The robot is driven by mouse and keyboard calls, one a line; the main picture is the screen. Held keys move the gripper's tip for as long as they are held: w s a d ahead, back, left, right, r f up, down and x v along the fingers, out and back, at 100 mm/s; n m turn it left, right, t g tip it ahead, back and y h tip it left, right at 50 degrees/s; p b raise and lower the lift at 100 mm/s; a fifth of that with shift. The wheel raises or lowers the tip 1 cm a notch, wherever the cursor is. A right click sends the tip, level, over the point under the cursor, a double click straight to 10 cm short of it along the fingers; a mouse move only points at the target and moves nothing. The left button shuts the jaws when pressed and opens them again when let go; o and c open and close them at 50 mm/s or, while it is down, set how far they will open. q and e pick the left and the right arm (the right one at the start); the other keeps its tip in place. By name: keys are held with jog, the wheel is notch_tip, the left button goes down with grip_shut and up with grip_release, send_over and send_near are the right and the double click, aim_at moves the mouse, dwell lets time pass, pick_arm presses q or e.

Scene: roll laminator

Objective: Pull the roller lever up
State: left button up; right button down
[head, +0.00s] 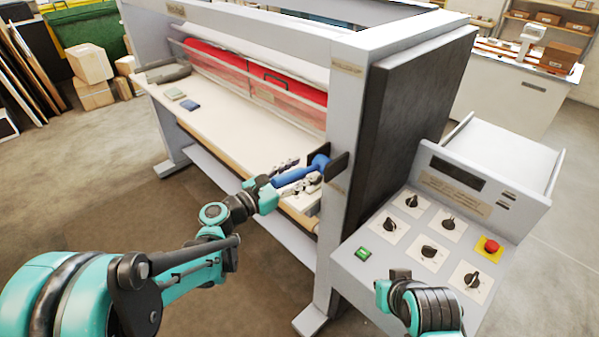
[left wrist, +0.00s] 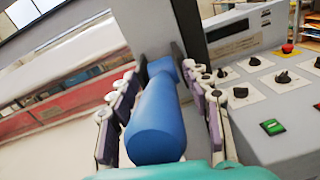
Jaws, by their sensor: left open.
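The roller lever (head: 293,177) has a thick blue handle and sits at the right end of the laminator's bed, by the grey end post. In the left wrist view the blue handle (left wrist: 155,120) fills the middle, its far end near a dark bracket. My left gripper (head: 300,174) is open, with its fingers on either side of the handle. In the left wrist view the left gripper's fingers (left wrist: 163,108) flank the handle; whether they touch it I cannot tell.
The laminator's grey post (head: 340,130) stands right beside the lever. A control panel (head: 385,245) with several black knobs, a green switch (head: 363,253) and a red button (head: 491,245) is to the right. Red rollers (head: 285,95) lie behind a clear guard.

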aim_at(323, 159)
pick_arm(q)
grip_shut()
jog(key=shift+r+p, duration=0.3)
jog(key=shift+p, duration=0.2)
jog(key=r+y+p, duration=0.1)
jog(key=p, duration=0.1)
jog(key=r+g+p, duration=0.1)
jog(key=p, duration=0.1)
jog(key=w+d+r+g+y+p, duration=0.1)
jog(key=p, duration=0.1)
jog(key=shift+y, duration=0.3)
jog(key=g+y+p, duration=0.1)
jog(key=p, duration=0.1)
jog(key=w+d+r+g+y+p, duration=0.2)
jog(key=p, duration=0.1)
jog(key=shift+w+d+r+g+p, duration=0.1)
jog(key=shift+r+g+p, duration=0.15)
jog(key=shift+g+p, duration=0.05)
jog(key=w+d+g+y+p, duration=0.1)
jog(key=g+y+p, duration=0.1)
jog(key=shift+w+d+r+y, duration=0.3)
jog(key=shift+w+d+r, duration=0.05)
jog(key=shift+w+d, duration=0.05)
jog(key=shift+w+d+g+y+p, duration=0.65)
jog(key=shift+g+y+p, duration=0.15)
jog(key=shift+g, duration=0.1)
